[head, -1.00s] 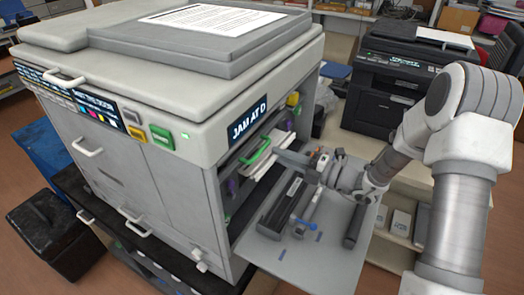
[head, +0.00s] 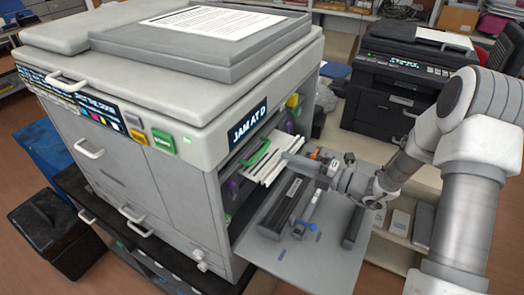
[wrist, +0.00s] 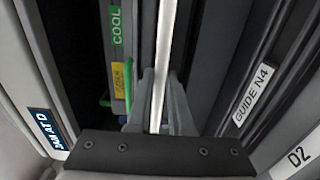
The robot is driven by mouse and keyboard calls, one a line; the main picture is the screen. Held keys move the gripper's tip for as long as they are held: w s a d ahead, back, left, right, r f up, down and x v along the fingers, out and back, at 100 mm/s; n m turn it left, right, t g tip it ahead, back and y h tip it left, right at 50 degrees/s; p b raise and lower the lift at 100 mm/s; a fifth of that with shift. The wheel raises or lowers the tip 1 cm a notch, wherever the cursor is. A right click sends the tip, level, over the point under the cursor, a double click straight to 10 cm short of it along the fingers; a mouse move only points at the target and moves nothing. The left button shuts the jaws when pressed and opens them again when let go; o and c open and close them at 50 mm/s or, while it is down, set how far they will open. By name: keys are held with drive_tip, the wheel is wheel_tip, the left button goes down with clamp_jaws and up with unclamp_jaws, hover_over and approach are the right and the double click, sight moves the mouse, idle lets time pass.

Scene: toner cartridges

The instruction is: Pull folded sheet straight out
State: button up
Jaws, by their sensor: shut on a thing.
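The folded sheet (head: 264,166) is white and pleated. It sticks out of the open side of the large grey printer (head: 160,150), beside a green lever (head: 256,152). My gripper (head: 288,161) is at the sheet's outer end, over the lowered side door (head: 268,247). In the wrist view the sheet (wrist: 164,50) is a narrow white strip seen edge-on, running between the fingers of my gripper (wrist: 158,112), which are shut on it. The sheet's inner end is hidden inside the printer.
The lowered door carries dark rollers, blue parts and labels, close below my gripper. The wrist view shows a "GUIDE N4" label (wrist: 252,95) and a green lever (wrist: 128,80) near the fingers. A black printer (head: 392,90) stands behind to the right.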

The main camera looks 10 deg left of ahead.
drive_tip(key=shift+p+v, duration=0.65)
drive_tip(key=shift+v, duration=1.2)
drive_tip(key=s+d+r+p, duration=0.2)
drive_tip(key=d+r+p, duration=0.3)
drive_tip(key=p, duration=0.1)
drive_tip(key=shift+d, duration=0.3)
drive_tip(key=d+f+m+t+h, duration=0.3)
drive_tip(key=d+m+t+h, duration=0.4)
drive_tip(key=m+t+h, duration=0.1)
drive_tip(key=shift+w+t+h, duration=0.3)
drive_tip(key=shift+w+t, duration=0.2)
drive_tip(key=shift+t, duration=0.3)
